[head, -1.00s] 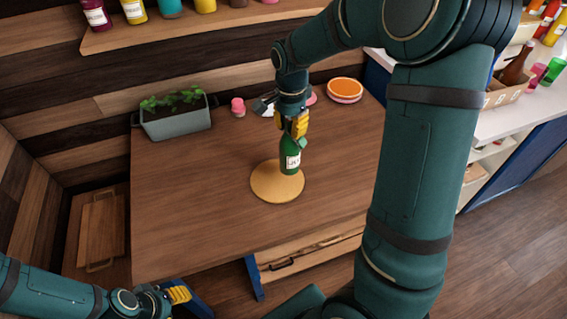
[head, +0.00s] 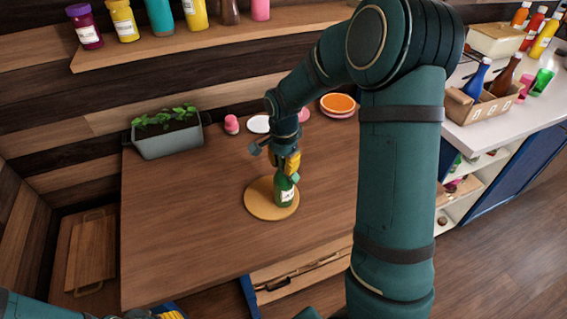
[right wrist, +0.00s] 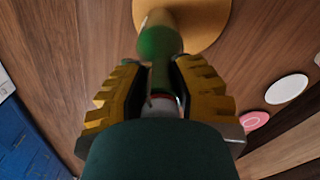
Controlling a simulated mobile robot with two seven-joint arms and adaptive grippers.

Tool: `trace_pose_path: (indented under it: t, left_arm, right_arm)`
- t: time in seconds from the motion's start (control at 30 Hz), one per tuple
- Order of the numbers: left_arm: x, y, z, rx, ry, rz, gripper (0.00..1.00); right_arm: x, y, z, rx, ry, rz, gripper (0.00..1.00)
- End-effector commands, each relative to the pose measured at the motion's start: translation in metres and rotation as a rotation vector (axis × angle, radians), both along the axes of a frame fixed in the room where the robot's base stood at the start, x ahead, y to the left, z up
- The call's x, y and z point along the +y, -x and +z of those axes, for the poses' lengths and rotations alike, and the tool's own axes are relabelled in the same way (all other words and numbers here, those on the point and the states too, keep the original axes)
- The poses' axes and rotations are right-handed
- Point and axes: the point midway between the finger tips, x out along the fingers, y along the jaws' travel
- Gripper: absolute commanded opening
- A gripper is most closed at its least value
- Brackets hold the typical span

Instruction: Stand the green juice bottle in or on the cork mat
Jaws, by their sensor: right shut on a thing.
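The green juice bottle (head: 284,191) has a white label and looks upright in the head view. My right gripper (head: 291,165) is shut on its upper part. The round cork mat (head: 257,203) lies on the wooden table. The bottle's base appears over the right part of the mat; I cannot tell whether it touches. In the right wrist view the bottle (right wrist: 160,42) runs between the yellow fingers (right wrist: 160,85), with part of the mat (right wrist: 207,20) beyond it. Only a bit of my left gripper (head: 172,315) shows at the bottom edge, so its jaws cannot be judged.
The table (head: 180,220) is bare left of the mat. A planter (head: 168,139) stands at the back left. A pink item (head: 231,124), a white disc (head: 259,124) and an orange-topped round stack (head: 338,104) are along the back. A bottle shelf (head: 200,38) hangs above.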

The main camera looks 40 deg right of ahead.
Motion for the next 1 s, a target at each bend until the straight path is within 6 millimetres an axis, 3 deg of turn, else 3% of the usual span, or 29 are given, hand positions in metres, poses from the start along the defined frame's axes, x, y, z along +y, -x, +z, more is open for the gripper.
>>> trace_pose_path:
  t: [0.03, 0.1, 0.47, 0.57, 1.0]
  left_arm:
    - [0.000, 0.000, -0.001, -0.001, 0.000, 0.000, 0.47]
    - [0.000, 0.000, 0.000, -0.001, 0.000, 0.000, 0.47]
    - [0.000, 0.000, 0.002, 0.000, 0.000, 0.000, 0.47]
    - [0.000, 0.001, 0.005, 0.001, 0.000, 0.000, 0.47]
    - [0.000, 0.004, 0.024, 0.009, 0.001, -0.001, 0.47]
  right_arm:
    - [0.000, 0.000, -0.001, 0.000, 0.000, 0.000, 0.38]
    - [0.000, 0.000, -0.001, 0.001, 0.000, 0.000, 0.54]
    - [0.000, 0.000, 0.004, 0.000, 0.000, 0.000, 0.54]
    - [0.000, -0.001, 0.015, -0.003, 0.000, 0.001, 0.54]
    - [0.000, 0.000, 0.100, -0.002, 0.001, 0.001, 0.54]
